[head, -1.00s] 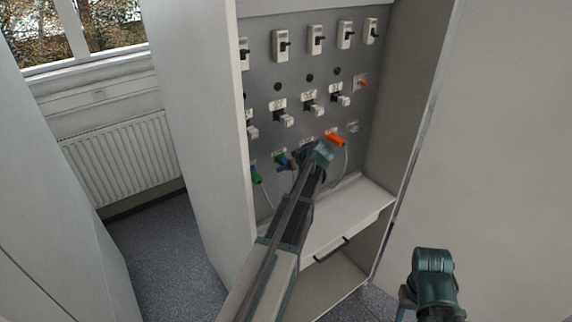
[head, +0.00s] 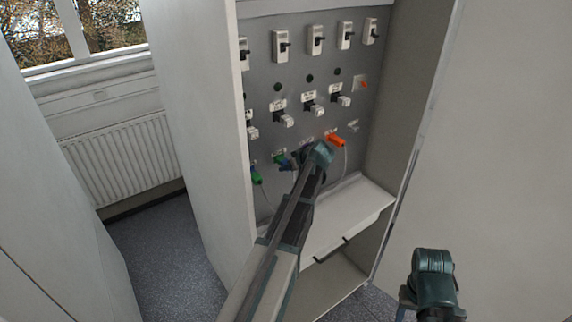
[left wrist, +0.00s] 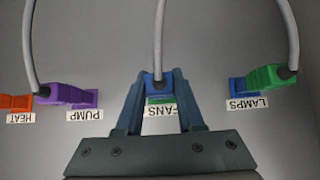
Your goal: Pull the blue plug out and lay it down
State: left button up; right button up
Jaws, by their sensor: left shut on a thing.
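The blue plug (left wrist: 158,82) sits at the green FANS socket (left wrist: 161,100) in the left wrist view, its grey cable running up in that picture. My left gripper (left wrist: 158,90) is shut on it, one blue finger on each side. I cannot tell whether the plug is fully seated. In the head view my left gripper (head: 288,163) is at the panel's lower socket row beside the green socket (head: 280,158), mostly hiding the plug. Of my right arm, only the wrist area shows at the lower right; its finger state cannot be made out.
A purple plug (left wrist: 62,94) at PUMP and a green plug (left wrist: 271,77) at LAMPS flank the gripper. An orange plug (head: 336,140) is right of it. Switches fill the upper panel. A light shelf (head: 345,215) below the sockets has free room.

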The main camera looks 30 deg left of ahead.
pick_arm(q)
jog(key=shift+d, duration=0.2)
jog(key=shift+s+d, duration=0.35)
jog(key=shift+d, duration=0.45)
jog(key=shift+s+d, duration=0.4)
jog(key=shift+d, duration=0.45)
jog(key=shift+s+d, duration=0.35)
jog(key=shift+d, duration=0.45)
notch_tip(320, 180, down, 13)
jog(key=b, duration=1.3)
